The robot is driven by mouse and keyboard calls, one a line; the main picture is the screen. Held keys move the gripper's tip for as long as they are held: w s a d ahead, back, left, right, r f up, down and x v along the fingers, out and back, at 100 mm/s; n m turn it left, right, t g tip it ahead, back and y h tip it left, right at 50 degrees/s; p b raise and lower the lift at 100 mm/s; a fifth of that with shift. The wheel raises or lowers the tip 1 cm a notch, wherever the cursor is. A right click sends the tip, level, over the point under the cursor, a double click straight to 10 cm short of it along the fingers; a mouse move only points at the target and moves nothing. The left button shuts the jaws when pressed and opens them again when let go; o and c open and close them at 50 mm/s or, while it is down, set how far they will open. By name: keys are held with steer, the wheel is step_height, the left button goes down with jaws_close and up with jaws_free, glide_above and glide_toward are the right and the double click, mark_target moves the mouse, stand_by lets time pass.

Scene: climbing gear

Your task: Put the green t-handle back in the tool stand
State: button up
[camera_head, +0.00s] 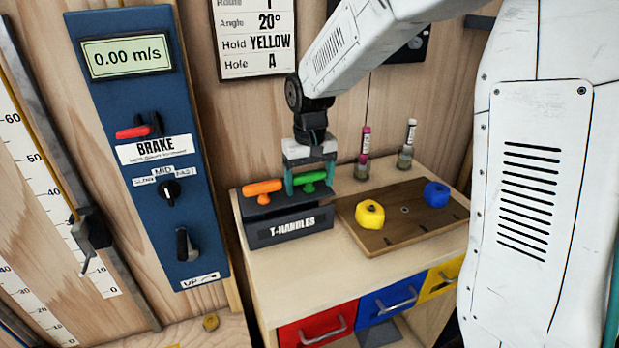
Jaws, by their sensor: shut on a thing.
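The green t-handle (312,178) is at the right side of the black tool stand (290,229), which is labelled T-HANDLES. An orange t-handle (262,187) sits in the stand to its left. My gripper (308,183) points down from above and is shut on the green t-handle. The green handle lies level with the orange one. The lower part of the green t-handle is hidden, so I cannot tell how deep it sits in the stand.
A brown wooden board (421,232) with a yellow hold (369,214) and a blue hold (436,194) lies right of the stand. A blue brake panel (150,130) is on the left wall.

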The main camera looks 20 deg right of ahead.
steer(key=o, duration=1.1)
steer(key=shift+c, duration=0.2)
steer(key=shift+r, duration=0.15)
